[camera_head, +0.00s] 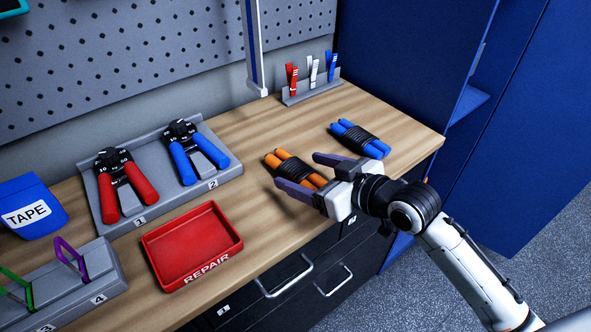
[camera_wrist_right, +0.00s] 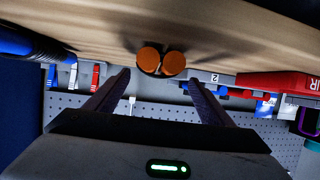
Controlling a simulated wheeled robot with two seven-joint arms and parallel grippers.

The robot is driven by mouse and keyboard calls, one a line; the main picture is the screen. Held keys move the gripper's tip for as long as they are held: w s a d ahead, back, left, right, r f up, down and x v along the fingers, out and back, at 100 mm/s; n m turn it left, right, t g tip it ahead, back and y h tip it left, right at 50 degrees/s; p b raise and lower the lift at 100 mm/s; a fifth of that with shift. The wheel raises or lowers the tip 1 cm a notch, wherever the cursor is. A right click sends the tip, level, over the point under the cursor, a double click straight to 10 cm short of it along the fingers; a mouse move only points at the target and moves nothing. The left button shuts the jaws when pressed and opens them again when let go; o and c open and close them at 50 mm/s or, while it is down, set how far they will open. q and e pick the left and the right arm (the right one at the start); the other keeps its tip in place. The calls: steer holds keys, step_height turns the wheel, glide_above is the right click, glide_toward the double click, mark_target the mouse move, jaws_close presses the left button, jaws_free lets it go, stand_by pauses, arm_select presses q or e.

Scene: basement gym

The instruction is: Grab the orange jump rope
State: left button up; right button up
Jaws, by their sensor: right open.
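The orange jump rope (camera_head: 278,157) lies on the wooden workbench, its two orange handles side by side with dark cord wrapped around the middle. My right gripper (camera_head: 298,170) is open and empty, over the bench's front part, with its fingers pointing at the rope. It partly hides the rope's near end in the head view. In the right wrist view, the round ends of the two orange handles (camera_wrist_right: 161,61) show between and just beyond the open fingertips (camera_wrist_right: 158,78). Whether the fingers touch the rope cannot be told. My left gripper is not in view.
A blue jump rope (camera_head: 360,139) lies to the right on the bench. A red REPAIR tray (camera_head: 192,246) and a grey holder (camera_head: 172,185) with red and blue hand grips are to the left. Clips stand in a rack (camera_head: 311,92) at the back. Bare wood surrounds the orange rope.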

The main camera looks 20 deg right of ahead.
mark_target(297, 167)
steer(key=x, duration=0.4)
steer(key=shift+w+d, duration=0.15)
steer(key=shift+d, duration=0.05)
steer(key=c, duration=1.3)
steer(key=shift+r, duration=0.15)
